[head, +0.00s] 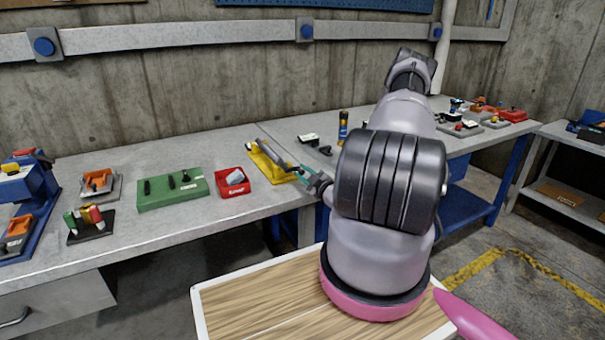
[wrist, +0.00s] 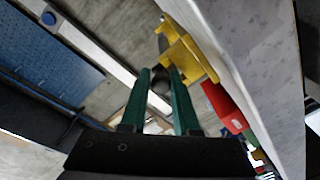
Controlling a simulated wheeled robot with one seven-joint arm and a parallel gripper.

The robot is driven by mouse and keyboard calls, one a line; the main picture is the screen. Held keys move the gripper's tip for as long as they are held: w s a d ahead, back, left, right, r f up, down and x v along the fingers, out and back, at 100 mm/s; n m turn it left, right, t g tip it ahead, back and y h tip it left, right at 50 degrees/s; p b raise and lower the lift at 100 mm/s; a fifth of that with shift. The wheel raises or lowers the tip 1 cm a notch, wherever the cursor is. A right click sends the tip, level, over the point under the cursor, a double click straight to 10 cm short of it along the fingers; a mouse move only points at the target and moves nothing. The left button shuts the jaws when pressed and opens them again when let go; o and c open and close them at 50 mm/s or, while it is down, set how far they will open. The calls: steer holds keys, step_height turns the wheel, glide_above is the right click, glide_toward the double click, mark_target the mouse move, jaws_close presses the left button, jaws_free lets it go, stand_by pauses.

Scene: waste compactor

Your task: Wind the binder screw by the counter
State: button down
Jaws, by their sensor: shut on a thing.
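The binder (head: 270,165) is a yellow stand with a grey bar, on the workbench near its front edge. It also shows in the wrist view as a yellow bracket (wrist: 188,52). My gripper (head: 308,172) is at the binder's right end, its teal fingers low over the bench edge. In the wrist view the fingers (wrist: 160,73) are shut on a dark rounded knob, the binder screw (wrist: 160,80). The far side of the screw and its thread are hidden.
A red bin (head: 233,190) with a pale block stands left of the binder, beside a green block (head: 172,198) with dark pegs. The bench (head: 240,150) has bare room behind the binder.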

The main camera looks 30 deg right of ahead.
mark_target(298, 188)
steer(key=m, duration=0.1)
steer(key=f+m, duration=0.1)
steer(key=m, duration=0.2)
steer(key=shift+a+f+m, duration=0.2)
steer(key=shift+f+m, duration=0.1)
steer(key=m, duration=0.2)
steer(key=f+m, duration=0.1)
steer(key=shift+a+t+h, duration=0.3)
steer(key=shift+t, duration=0.1)
steer(key=shift+a+f+m, duration=0.15)
steer(key=shift+a+m, duration=0.05)
steer(key=shift+m, duration=0.55)
steer(key=shift+a+f+m, duration=0.1)
steer(key=shift+a+m, duration=0.1)
steer(key=shift+m, duration=0.55)
steer(key=c, duration=0.7)
jaws_free()
